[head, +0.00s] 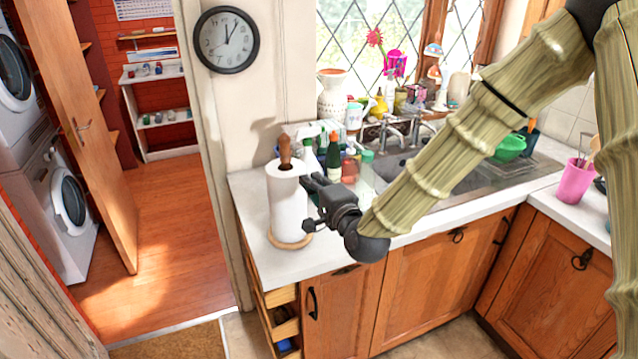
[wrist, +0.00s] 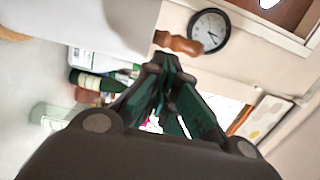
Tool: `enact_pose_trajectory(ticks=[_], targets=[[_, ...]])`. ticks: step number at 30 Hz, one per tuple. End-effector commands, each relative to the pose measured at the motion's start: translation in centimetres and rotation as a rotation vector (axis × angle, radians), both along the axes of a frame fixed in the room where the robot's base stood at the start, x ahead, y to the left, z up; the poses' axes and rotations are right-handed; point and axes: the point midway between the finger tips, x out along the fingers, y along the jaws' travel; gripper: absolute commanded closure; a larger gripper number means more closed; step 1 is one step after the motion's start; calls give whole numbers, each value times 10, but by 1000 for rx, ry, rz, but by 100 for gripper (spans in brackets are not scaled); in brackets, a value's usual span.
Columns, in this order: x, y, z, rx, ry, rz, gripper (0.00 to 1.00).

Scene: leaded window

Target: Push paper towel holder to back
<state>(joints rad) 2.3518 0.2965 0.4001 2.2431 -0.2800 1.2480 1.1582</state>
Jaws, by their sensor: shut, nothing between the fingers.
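The paper towel holder (head: 288,205) stands upright near the left front corner of the white counter. It has a white roll, a round wooden base and a brown wooden knob on top. My gripper (head: 308,187) is shut and empty at the right side of the roll, at its upper half. I cannot tell whether the fingertips touch the paper. In the wrist view my shut fingers (wrist: 160,68) are in the middle, and the white roll (wrist: 110,22) with its brown knob shows tilted at the top, close to them.
Bottles (head: 332,157) stand behind the holder near the wall, beside the sink (head: 460,180). The counter's left edge (head: 240,215) is close to the holder. A clock (head: 227,40) hangs on the wall. A pink cup (head: 575,182) stands on the right counter.

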Motion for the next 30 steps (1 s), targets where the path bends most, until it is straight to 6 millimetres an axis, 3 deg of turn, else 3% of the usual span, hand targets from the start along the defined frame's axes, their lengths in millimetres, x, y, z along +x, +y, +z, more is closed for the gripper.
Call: enact_pose_trajectory(ticks=[9,15,30], targets=[[48,20,3,-3,1,0,100],[67,28,1,-2,1,-1,100],[76,31,-1,0,1,-1,100]])
